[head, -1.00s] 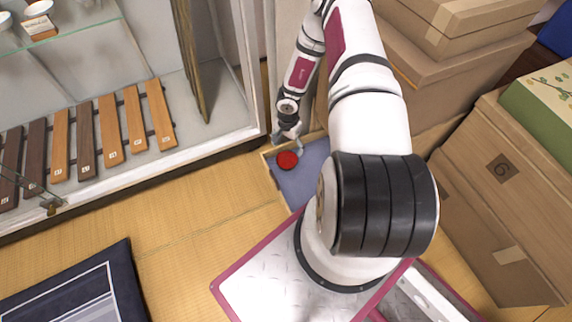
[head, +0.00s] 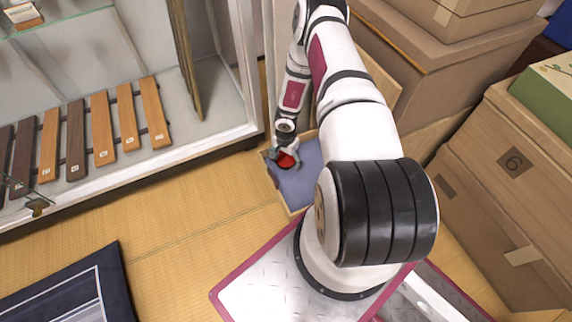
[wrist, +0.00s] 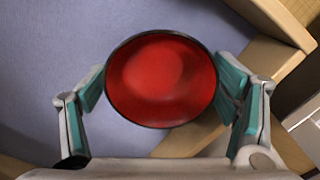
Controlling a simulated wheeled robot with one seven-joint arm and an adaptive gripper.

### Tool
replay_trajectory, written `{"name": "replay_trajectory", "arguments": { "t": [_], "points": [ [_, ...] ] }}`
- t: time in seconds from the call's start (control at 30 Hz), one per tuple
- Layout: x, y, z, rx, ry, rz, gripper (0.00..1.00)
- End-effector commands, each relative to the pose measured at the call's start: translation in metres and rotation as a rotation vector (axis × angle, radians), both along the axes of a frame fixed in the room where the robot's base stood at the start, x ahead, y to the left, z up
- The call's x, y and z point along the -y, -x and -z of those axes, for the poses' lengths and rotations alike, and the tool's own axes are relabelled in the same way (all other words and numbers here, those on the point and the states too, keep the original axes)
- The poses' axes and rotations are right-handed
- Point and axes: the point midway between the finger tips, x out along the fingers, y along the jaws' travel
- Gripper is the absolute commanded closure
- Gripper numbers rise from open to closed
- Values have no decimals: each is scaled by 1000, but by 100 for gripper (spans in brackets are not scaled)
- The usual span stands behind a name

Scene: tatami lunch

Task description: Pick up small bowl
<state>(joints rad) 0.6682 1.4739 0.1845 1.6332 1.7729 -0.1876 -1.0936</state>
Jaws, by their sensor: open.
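The small bowl (wrist: 160,78) is red inside with a dark rim. In the wrist view it lies between the two open fingers of my gripper (wrist: 162,105), with a finger close to each side of its rim. I cannot tell whether the fingers touch it. In the head view the bowl (head: 287,160) shows as a red patch, partly covered by my gripper (head: 286,164), which is low over it. The bowl is inside a shallow wooden-edged tray or box with a blue-grey floor (head: 300,186).
The box's wooden edge (wrist: 270,62) runs close to the right finger in the wrist view. A glass display case (head: 200,142) with wooden slats stands at left. Cardboard boxes (head: 500,200) are stacked at right.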

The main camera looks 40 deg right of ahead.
Motion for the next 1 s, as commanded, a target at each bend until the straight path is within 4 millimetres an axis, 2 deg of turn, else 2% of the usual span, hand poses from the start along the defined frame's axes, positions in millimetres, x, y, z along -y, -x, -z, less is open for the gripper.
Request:
{"name": "replay_trajectory", "arguments": {
  "t": [0.23,0.27,0.4,0.43,0.77,0.87,1.0],
  "points": [
    [0,-1,2,1,0,-1,19],
    [0,-1,2,1,0,-1,24],
    [0,-1,2,1,0,-2,56],
    [0,-1,2,1,0,-2,59],
    [0,-1,-2,1,1,-1,60],
    [1,-1,-14,2,1,-2,60],
    [1,-1,-40,2,1,-1,60]
  ]
}}
